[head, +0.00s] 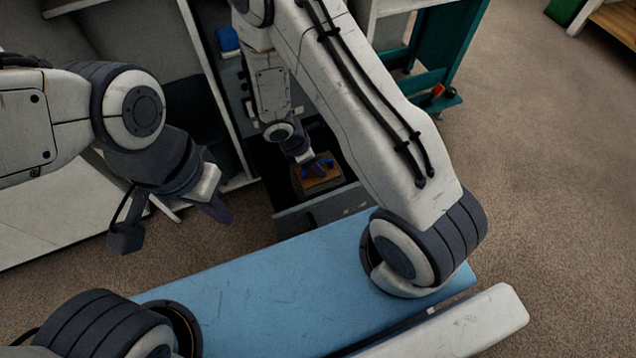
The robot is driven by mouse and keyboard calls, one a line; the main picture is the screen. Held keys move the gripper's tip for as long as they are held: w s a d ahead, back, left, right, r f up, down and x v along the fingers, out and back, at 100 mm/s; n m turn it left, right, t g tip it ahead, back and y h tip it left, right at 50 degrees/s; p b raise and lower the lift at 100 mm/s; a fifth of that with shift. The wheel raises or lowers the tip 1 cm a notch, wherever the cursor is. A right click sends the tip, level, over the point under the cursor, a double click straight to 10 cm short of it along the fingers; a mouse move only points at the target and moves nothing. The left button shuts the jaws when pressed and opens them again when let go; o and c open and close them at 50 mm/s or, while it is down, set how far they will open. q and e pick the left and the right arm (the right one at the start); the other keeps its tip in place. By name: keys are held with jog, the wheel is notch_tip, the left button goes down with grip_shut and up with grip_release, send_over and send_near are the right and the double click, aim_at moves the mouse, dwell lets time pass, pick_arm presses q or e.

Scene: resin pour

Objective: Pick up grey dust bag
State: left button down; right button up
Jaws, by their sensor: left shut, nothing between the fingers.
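A small grey item with a brown top (331,183), which looks like the grey dust bag, lies inside an open drawer (322,211) near the middle of the head view. My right gripper (319,169) reaches down into the drawer, and its blue fingers are over the brown top. They hide part of it. I cannot tell whether these fingers are open, or whether they touch or grip it. My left gripper (219,211) is shut and empty, left of the drawer and apart from the bag.
Grey cabinets and shelves stand behind the drawer, with a blue item (228,39) on one shelf. A teal frame (440,60) with an orange-red part stands at the upper right. The carpet (545,170) on the right is clear.

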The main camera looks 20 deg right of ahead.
jog(key=shift+d+f, duration=0.1)
jog(key=shift+f, duration=0.25)
grip_shut()
jog(key=shift+r, duration=0.1)
dwell(1.1)
